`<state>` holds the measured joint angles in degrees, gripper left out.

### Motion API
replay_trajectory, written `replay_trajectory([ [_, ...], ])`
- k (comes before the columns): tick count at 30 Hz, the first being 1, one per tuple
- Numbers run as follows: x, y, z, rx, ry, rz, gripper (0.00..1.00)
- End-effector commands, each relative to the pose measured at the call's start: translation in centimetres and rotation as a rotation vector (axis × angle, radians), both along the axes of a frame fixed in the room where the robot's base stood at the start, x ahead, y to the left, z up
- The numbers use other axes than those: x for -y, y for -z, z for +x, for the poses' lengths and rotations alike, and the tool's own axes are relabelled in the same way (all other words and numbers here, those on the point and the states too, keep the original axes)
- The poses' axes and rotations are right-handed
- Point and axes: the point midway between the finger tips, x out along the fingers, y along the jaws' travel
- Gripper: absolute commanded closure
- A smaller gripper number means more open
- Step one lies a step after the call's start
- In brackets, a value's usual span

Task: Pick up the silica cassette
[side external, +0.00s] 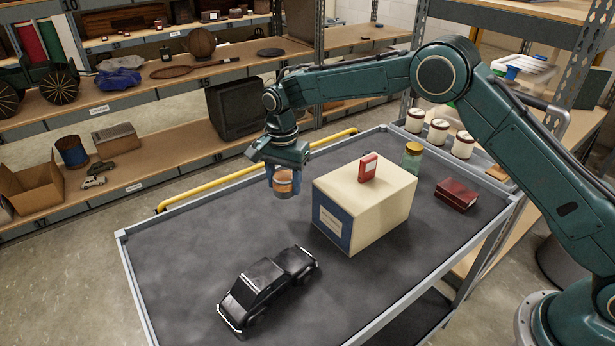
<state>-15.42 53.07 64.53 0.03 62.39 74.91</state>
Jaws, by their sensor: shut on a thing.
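My gripper (283,184) points down over the far left part of the cart top, its blue fingers shut around a small round orange-and-grey canister (284,187). Whether the canister touches the cart top is unclear. I cannot tell for sure which thing is the silica cassette. A small red block with a pale label (368,168) stands on a large cream box (370,202), to the right of my gripper. The box has a blue labelled end.
A black toy car (265,286) is at the front. Dark red books (457,193) and a yellow-lidded jar (412,157) are right of the box. The grey cart top (190,240) is clear at left; its raised rim (135,270) surrounds it. White jars (438,131) stand beyond.

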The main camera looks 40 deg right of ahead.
Motion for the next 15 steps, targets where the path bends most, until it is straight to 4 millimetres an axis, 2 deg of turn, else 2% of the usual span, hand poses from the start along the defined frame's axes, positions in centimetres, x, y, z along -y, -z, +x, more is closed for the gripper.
replay_trajectory([
  [1, 0.0, -1.3, 0.1, 0.005, 0.000, 0.002, 0.76],
  [6, 0.0, -5.1, 0.1, 0.005, 0.000, 0.002, 0.76],
  [15, 0.0, -10.2, 0.1, 0.003, 0.000, 0.001, 0.76],
])
